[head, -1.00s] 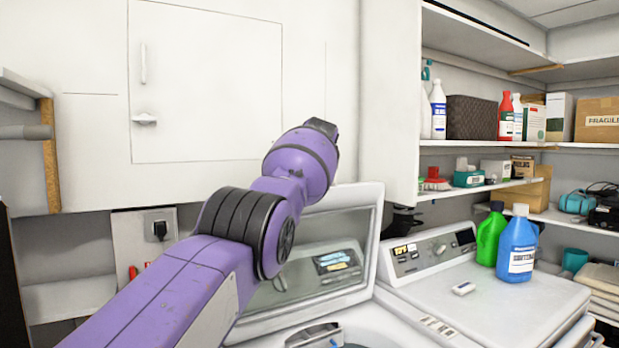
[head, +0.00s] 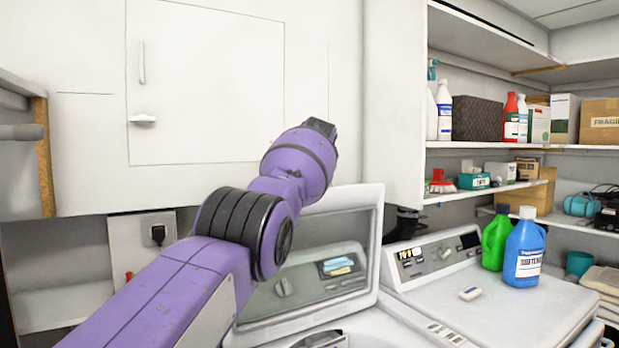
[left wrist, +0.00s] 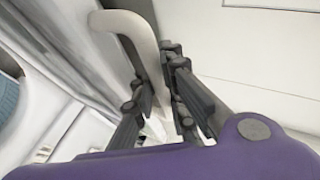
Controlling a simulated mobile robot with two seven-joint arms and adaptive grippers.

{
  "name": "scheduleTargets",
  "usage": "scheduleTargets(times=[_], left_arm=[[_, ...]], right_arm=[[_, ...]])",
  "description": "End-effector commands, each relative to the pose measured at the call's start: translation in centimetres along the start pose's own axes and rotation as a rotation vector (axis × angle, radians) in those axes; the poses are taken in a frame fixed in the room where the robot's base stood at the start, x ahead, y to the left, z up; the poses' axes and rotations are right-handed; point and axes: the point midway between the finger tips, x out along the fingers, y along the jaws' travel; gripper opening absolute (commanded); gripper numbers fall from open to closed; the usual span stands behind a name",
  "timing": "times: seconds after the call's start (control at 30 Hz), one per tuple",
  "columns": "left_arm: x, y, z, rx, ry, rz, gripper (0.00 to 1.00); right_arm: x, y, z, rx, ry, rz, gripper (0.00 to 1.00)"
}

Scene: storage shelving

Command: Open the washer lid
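The washer lid (head: 318,299) stands raised behind my left arm in the head view. A glossy panel fills its inner side, and its left part is hidden by the arm. The washer's rim and opening show only partly at the bottom edge. My right gripper is not in view.
A second white machine (head: 520,310) stands to the right, with a green bottle (head: 495,240) and a blue bottle (head: 525,250) on top. A white cabinet (head: 205,85) hangs above the lid. Stocked shelves (head: 500,145) line the right side.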

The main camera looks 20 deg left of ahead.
Motion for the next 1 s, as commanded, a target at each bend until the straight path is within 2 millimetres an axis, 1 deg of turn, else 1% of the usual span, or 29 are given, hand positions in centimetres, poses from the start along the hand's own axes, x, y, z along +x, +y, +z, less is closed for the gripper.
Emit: scheduleTargets(times=[0.03,0.07,0.47,0.63,0.87,1.0], left_arm=[[-0.3,-0.3,-0.2,0.001,0.005,-0.006,0.16],[-0.3,-0.3,-0.2,0.0,0.005,-0.006,0.19],[-0.1,-0.1,-0.1,0.0,0.001,-0.001,0.19],[-0.5,-0.1,-0.1,-0.001,-0.001,-0.002,0.19],[-2.2,-0.1,-0.1,-0.001,0.002,-0.005,0.19],[-4.0,-0.2,-0.1,-0.001,0.003,-0.006,0.19]], right_arm=[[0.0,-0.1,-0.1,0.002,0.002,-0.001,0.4],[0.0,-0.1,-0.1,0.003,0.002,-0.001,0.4],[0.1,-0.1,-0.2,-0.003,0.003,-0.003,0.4],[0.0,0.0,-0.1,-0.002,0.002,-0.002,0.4],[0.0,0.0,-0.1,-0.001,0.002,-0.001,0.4],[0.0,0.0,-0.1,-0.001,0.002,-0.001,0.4]])
